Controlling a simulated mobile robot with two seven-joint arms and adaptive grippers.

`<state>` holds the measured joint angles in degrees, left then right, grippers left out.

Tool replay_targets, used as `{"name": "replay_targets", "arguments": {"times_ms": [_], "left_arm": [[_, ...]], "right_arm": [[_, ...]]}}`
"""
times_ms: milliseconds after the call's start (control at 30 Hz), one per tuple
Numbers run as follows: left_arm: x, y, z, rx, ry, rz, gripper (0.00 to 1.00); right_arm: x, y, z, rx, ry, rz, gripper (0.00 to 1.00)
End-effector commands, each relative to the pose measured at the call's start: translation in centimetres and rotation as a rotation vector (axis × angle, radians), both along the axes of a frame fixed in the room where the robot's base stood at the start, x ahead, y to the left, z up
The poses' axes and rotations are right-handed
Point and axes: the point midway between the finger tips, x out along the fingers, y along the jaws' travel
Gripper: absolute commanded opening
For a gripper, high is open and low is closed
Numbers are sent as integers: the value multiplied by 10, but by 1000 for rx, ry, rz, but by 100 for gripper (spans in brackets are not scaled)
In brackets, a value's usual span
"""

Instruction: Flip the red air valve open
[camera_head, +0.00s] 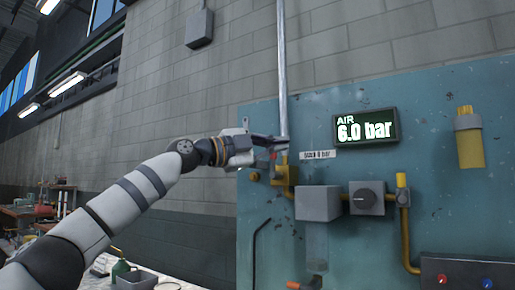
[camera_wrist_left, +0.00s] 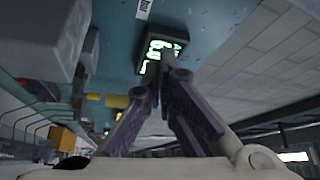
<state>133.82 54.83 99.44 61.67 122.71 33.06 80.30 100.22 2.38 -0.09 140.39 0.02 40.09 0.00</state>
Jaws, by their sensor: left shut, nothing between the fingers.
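The air valve's red part (camera_head: 274,156) shows small at the top of the yellow pipe fitting (camera_head: 284,180), on the left part of the teal panel. My left gripper (camera_head: 283,141) is at the valve, just above the red part. I cannot tell if they touch. Its fingers also show in the left wrist view (camera_wrist_left: 158,62), with their tips together and nothing between them. The gripper partly covers the valve, so the handle's full angle is hidden. I cannot make out the valve in the left wrist view. My right gripper is not in view.
The teal panel (camera_head: 440,110) carries a lit display (camera_head: 365,128) reading AIR 6.0 bar. An orange-red part (camera_head: 294,284) shows at the bottom edge.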

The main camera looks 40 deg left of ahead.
Motion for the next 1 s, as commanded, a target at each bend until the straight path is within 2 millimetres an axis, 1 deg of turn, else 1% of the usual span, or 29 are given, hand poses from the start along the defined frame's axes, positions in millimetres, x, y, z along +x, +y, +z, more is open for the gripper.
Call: {"name": "replay_targets", "arguments": {"times_ms": [33, 200, 333, 500, 1000], "left_arm": [[-10, 8, -3, 2, 3, 4, 0], [-40, 22, -4, 0, 6, 2, 0], [-53, 29, -4, 0, 7, 2, 0], [-59, 32, -4, 0, 6, 1, 0], [-59, 32, -4, 0, 6, 1, 0]], "right_arm": [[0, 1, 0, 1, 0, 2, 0], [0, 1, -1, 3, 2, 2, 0], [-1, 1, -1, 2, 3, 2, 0], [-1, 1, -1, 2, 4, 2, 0], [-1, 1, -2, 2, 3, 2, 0]]}}
